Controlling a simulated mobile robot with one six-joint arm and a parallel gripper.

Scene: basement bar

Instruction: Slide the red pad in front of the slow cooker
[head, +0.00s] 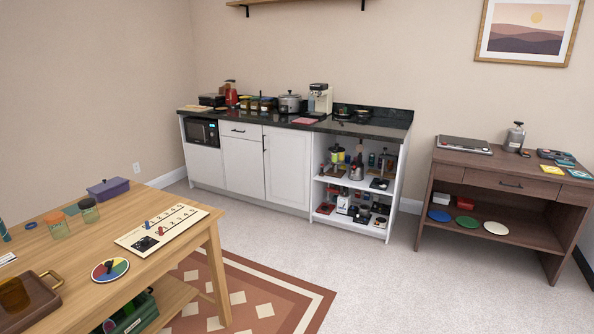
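A silver slow cooker (290,104) with a dark lid knob stands on the black countertop (350,128) of the white kitchen unit. A small flat red pad (305,121) lies on the same countertop near its front edge, a little to the right of the cooker's front. The two look apart, with a narrow strip of counter between them. My gripper is not in view.
A coffee machine (320,98) stands right of the cooker; jars (254,103) and a red appliance (231,93) are to its left. Carpet (370,270) is clear before the unit. A wooden table (190,250) stands front left, a brown desk (510,180) at right.

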